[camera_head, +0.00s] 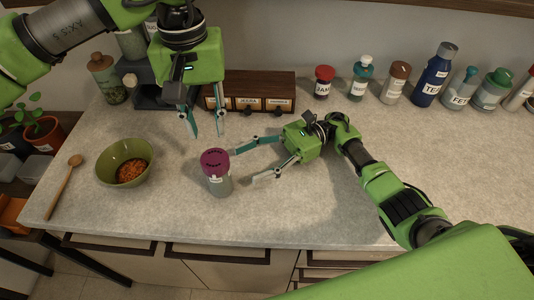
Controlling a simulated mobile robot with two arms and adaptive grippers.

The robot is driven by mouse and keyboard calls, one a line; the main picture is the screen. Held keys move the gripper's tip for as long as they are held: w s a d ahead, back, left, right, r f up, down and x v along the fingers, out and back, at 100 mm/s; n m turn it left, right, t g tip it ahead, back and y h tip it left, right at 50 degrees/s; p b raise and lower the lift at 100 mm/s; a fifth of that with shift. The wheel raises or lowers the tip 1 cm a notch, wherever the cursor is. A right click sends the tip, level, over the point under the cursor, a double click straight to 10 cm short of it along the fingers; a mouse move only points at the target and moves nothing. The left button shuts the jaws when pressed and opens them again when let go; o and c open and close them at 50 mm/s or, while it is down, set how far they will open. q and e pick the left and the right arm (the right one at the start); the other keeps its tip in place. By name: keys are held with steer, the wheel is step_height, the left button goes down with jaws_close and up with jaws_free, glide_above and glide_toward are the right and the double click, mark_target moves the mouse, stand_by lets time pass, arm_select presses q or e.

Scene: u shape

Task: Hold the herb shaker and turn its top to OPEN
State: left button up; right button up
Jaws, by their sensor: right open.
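The herb shaker (219,184) stands upright on the counter near the middle. It has a grey body and a purple top (215,162) with small dark marks that I cannot read. My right gripper (243,166) is open and reaches in from the right, low over the counter. Its two fingers point at the shaker, and whether they touch it is unclear. My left gripper (206,134) hangs from above, behind and above the shaker. Its two fingers point down and are apart, with nothing between them.
A green bowl (107,163) with orange-brown contents and a wooden spoon (64,187) are at the left. Several labelled bottles (433,76) line the back right. A brown drawer box (262,87) stands at the back. The counter (310,215) is clear in front.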

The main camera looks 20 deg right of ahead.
mark_target(219, 176)
steer(key=x, duration=0.9)
steer(key=shift+c, duration=0.4)
steer(key=c, duration=1.5)
steer(key=shift+c, duration=0.2)
